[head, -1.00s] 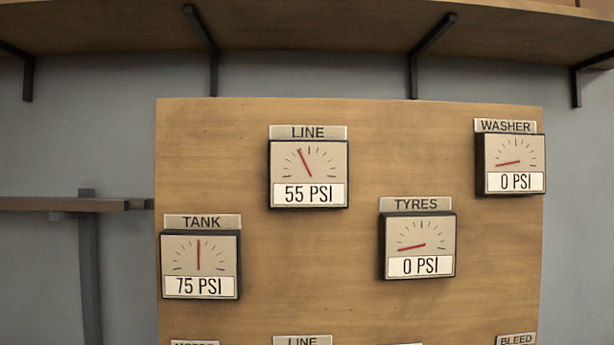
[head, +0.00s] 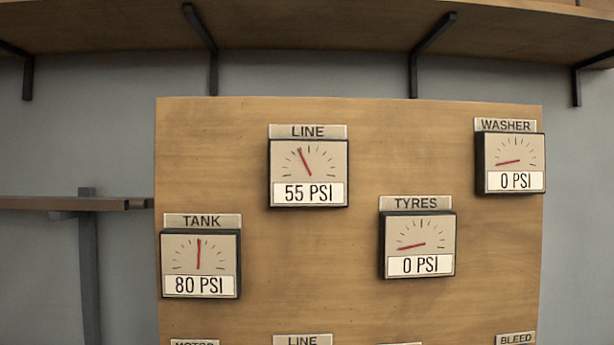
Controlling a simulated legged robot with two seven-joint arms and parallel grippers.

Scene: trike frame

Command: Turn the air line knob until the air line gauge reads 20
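The air line gauge (head: 309,172), under a label "LINE", is at the upper middle of the wooden board in the head view. It reads 55 PSI, and its red needle points up and slightly left. A second label "LINE" (head: 303,340) shows at the bottom edge of the view. The air line knob is not in view. Neither of my grippers is in view.
The wooden board (head: 300,270) also carries a tank gauge (head: 200,264) at 80 PSI, a tyres gauge (head: 417,245) at 0 PSI and a washer gauge (head: 511,163) at 0 PSI. Shelves (head: 310,32) run above and at left.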

